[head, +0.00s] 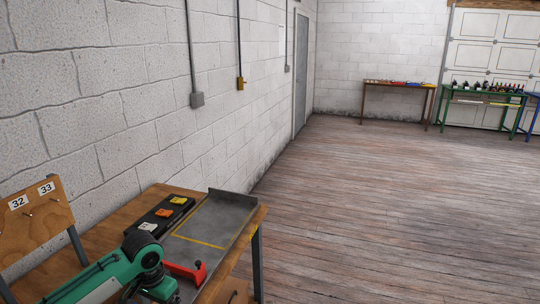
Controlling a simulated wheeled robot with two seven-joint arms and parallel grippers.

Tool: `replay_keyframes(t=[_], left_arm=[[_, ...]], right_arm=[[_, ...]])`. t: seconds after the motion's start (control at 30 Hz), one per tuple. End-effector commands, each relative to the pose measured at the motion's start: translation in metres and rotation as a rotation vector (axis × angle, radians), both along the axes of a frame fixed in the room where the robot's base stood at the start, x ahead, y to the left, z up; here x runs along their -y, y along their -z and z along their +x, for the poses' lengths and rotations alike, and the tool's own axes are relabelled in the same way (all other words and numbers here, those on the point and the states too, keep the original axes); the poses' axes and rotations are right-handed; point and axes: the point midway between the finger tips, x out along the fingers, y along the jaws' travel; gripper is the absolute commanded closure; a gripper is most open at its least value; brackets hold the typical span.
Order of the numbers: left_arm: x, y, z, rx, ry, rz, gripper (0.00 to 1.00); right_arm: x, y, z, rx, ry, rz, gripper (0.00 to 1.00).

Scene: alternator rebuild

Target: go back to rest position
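My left arm, green and black (110,272), comes in from the lower left over the near end of the wooden workbench (150,198). Its far end is low in the picture, by a red part (185,271) over the grey metal tray (215,215). I cannot tell whether that red part belongs to my gripper or lies on the tray. The fingers of my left gripper do not show clearly, and nothing is clearly seen held. My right arm and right gripper are out of view.
A black holder with yellow, orange and white pieces (163,213) lies beside the tray. A wooden board labelled 32 and 33 (38,215) stands at left. A block wall runs along the left. Wide plank floor (390,210) is clear. Brown (398,83) and green (482,95) tables stand far off.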

Motion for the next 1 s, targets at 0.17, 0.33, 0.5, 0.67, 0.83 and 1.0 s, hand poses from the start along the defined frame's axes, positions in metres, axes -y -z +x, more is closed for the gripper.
replay_keyframes(t=[0.17, 0.33, 0.5, 0.67, 0.83, 1.0], left_arm=[[0.017, 0.016, -0.012, 0.012, 0.036, -0.019, 0.1], [0.038, 0.031, -0.027, 0.032, 0.075, -0.045, 0.1], [0.063, 0.052, -0.051, 0.061, 0.116, -0.083, 0.1], [0.092, 0.072, -0.084, 0.107, 0.145, -0.139, 0.1], [0.111, 0.085, -0.119, 0.163, 0.14, -0.187, 0.1], [0.118, 0.093, -0.155, 0.213, 0.098, -0.215, 0.1]], right_arm=[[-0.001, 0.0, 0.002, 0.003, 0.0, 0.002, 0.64], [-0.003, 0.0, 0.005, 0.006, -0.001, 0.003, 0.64], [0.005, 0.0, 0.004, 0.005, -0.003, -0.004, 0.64], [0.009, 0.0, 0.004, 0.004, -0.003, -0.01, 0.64], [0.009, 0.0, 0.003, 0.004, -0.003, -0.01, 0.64], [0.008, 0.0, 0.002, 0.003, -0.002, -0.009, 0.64]])
